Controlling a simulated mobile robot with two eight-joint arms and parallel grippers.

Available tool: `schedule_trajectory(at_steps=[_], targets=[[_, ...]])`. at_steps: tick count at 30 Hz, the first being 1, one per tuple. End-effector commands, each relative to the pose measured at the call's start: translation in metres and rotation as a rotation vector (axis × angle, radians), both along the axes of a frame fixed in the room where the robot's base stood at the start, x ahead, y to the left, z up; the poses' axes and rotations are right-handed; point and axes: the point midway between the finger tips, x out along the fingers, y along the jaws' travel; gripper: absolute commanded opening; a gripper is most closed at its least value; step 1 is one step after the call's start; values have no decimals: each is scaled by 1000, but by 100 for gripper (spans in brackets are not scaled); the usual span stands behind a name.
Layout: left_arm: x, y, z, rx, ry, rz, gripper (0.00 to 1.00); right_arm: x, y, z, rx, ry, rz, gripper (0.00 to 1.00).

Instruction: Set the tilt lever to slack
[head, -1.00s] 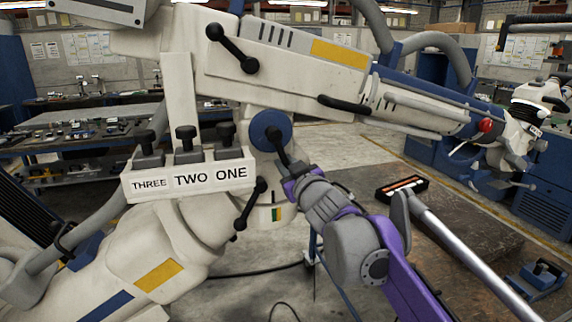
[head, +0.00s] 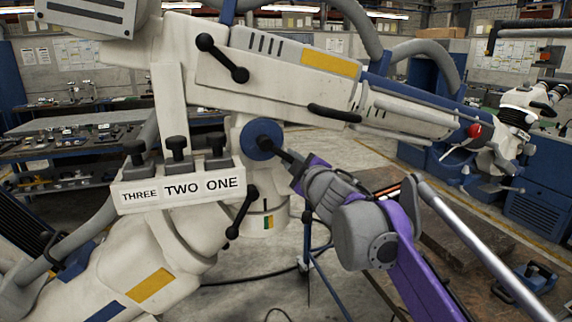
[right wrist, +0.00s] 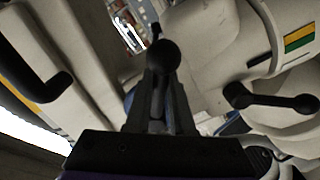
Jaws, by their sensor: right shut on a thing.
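A black lever (head: 279,150) sticks out from a blue round hub (head: 257,132) on the white microscope arm (head: 290,64). It points right and slightly down in the head view. No label for it is readable. My right gripper (head: 297,170) is shut on this lever, at its outer end. In the right wrist view the lever's black ball knob (right wrist: 163,55) shows at the tips of my right gripper's fingers (right wrist: 160,80). The fingers hide part of the lever. My left gripper is not in view.
A two-knobbed black lever (head: 222,58) sits higher on the arm and another (head: 242,212) lower. A box labelled THREE, TWO, ONE (head: 180,188) with black switches stands left of the hub. Beyond my right arm is a dark low platform (head: 470,235).

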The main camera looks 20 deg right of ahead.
Motion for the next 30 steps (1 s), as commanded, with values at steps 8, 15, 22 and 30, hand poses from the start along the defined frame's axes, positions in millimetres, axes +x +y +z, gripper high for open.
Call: schedule_trajectory(at_steps=[8,15,22,30], targets=[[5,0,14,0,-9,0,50,0,-9,17,-225,-9,-2,0],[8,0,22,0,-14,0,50,0,-11,26,-355,-13,-1,0],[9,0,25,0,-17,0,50,0,-12,29,-417,-15,-2,0],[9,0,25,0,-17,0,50,0,-12,29,-432,-15,-1,0]])
